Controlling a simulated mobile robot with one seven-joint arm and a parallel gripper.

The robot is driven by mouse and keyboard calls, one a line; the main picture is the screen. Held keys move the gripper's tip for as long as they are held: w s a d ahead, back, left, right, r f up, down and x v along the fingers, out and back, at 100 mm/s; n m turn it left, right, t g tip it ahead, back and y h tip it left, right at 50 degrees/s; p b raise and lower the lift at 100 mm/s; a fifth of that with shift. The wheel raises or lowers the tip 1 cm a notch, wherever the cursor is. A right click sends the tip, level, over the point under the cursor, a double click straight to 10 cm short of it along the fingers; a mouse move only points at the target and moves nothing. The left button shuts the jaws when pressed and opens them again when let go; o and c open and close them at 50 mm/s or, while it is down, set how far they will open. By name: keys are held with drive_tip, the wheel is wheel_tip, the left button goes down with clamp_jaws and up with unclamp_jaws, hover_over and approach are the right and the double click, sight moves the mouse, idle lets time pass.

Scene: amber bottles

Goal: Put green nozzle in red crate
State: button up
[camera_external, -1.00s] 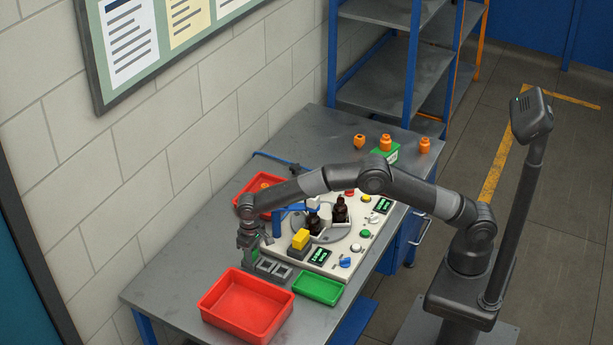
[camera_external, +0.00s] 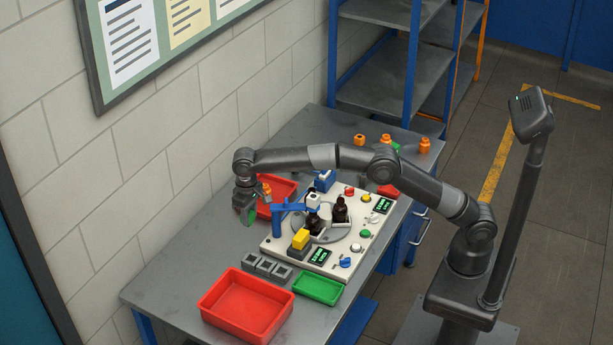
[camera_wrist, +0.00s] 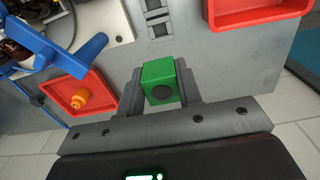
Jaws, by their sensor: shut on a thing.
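My gripper (camera_external: 246,203) is raised above the left part of the table. It is shut on the green nozzle (camera_wrist: 160,82), a small green block with a dark round opening, which shows between both fingers in the wrist view. The large red crate (camera_external: 206,304) stands empty at the table's front, below my gripper in the picture; part of it shows at the wrist view's upper right (camera_wrist: 262,17). A smaller red tray (camera_external: 285,183) at the back, partly behind my gripper and arm, holds an orange part (camera_wrist: 78,98).
Grey square holders (camera_external: 265,266) stand in a row behind the large red crate. A green tray (camera_external: 318,288) is right of it. A white machine panel (camera_external: 330,262) with dark bottles (camera_external: 340,210) and a blue arm fills the middle. Orange parts (camera_external: 424,146) stand at the far end.

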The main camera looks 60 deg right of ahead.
drive_tip(key=s+a+f, duration=0.3)
drive_tip(key=s, duration=0.3)
drive_tip(key=s+a+f, duration=0.3)
drive_tip(key=s+f, duration=0.1)
drive_tip(key=s, duration=0.2)
approach(266, 314)
drive_tip(key=shift+d, duration=0.2)
drive_tip(key=shift+a+f, duration=0.25)
drive_tip(key=shift+f, duration=1.95)
drive_tip(key=shift+f, duration=0.1)
drive_tip(key=o, duration=1)
drive_tip(key=shift+c, duration=0.2)
